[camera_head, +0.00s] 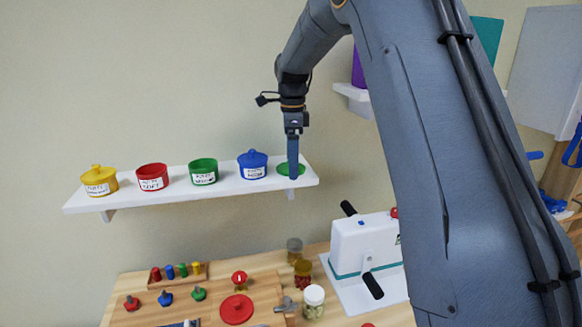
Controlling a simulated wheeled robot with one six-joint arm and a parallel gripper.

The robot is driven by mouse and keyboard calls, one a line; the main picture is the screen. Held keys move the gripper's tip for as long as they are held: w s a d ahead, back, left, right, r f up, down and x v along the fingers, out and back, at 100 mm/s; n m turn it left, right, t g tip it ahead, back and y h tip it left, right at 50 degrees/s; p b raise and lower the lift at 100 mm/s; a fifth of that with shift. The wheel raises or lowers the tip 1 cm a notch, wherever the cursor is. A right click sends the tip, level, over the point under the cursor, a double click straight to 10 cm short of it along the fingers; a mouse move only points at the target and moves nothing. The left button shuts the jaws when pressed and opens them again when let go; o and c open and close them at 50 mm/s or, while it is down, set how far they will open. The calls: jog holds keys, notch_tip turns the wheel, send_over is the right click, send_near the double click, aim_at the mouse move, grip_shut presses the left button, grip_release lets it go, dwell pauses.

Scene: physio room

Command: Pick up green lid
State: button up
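The green lid (283,170) lies flat near the right end of the white wall shelf, to the right of the blue pot. My gripper (293,172) points straight down at it, its fingers in front of the lid's middle and reaching to about its height. I see the fingers edge-on as one dark bar, so the gap between them is hidden. I cannot tell whether they touch the lid. A green pot (203,173) without a lid stands further left on the shelf.
The shelf (228,186) also holds a lidded yellow pot (98,182), an open red pot (152,178) and a lidded blue pot (252,165). Below, a wooden table carries a red lid (236,309), jars, pegs and a white device (362,245). Another shelf (352,93) is at upper right.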

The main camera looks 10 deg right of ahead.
jog(key=c, duration=1.1)
jog(key=shift+r, duration=0.1)
